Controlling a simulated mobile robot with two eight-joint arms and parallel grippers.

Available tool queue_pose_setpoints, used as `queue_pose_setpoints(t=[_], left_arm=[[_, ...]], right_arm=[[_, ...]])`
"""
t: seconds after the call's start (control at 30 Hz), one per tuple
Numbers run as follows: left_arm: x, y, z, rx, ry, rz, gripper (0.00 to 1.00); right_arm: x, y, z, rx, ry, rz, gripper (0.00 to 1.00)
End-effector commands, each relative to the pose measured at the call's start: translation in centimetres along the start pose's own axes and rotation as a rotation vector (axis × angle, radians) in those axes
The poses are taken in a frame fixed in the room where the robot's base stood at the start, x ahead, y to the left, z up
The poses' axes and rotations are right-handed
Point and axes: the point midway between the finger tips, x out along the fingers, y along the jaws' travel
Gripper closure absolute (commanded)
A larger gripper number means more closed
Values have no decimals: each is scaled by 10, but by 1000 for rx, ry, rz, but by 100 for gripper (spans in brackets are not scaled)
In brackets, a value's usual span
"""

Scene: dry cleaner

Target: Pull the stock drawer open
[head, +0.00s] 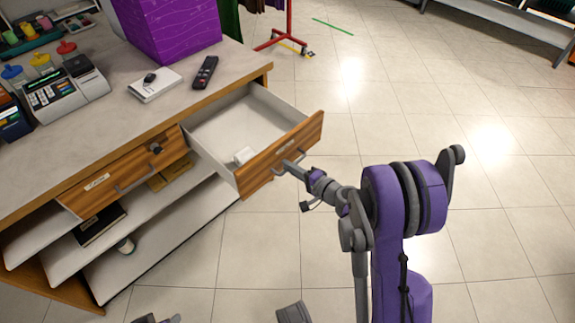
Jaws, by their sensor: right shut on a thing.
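A wood-fronted drawer (285,152) at the right end of the counter stands pulled well out. Its front has a small label and a grey bar handle, and its white interior shows. My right gripper (287,167) is at the handle in the middle of that front, shut on it. The label is too small to read, so I cannot confirm that it says stock. At the bottom edge, a small grey part that looks like my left gripper (158,319) shows only in part, and its jaws cannot be judged.
A second labelled drawer (128,177) to the left is closed, with a dark knob-like thing at its front. The counter (130,115) carries a purple box (172,28), a remote (205,72) and a card terminal (55,92). Open shelves (150,240) lie below. Tiled floor (480,240) at right is clear.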

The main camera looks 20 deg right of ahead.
Motion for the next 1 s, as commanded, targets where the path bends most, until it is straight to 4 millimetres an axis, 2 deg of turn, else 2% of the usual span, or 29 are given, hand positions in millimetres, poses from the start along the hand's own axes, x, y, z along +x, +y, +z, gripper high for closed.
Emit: queue_pose_setpoints(t=[0.27, 0.3, 0.37, 0.67, 0.83, 1.0], left_arm=[[0, 0, 0, 0, 0, 0, 50], [0, 0, 0, 0, 0, 0, 50], [0, 0, 0, 0, 0, 0, 50], [0, 0, 0, 0, 0, 0, 50], [-3, 0, -1, 0, 1, 0, 50], [-7, 0, -2, 0, 2, 0, 50]], right_arm=[[0, 0, -1, 1, 1, 0, 100], [0, 0, -1, 1, 1, 0, 83], [0, 0, -1, 1, 1, 0, 74], [-1, 0, 0, 0, 1, 0, 74], [-19, -1, -1, 0, 2, 0, 74], [-54, -1, -1, 0, 4, 0, 74]])
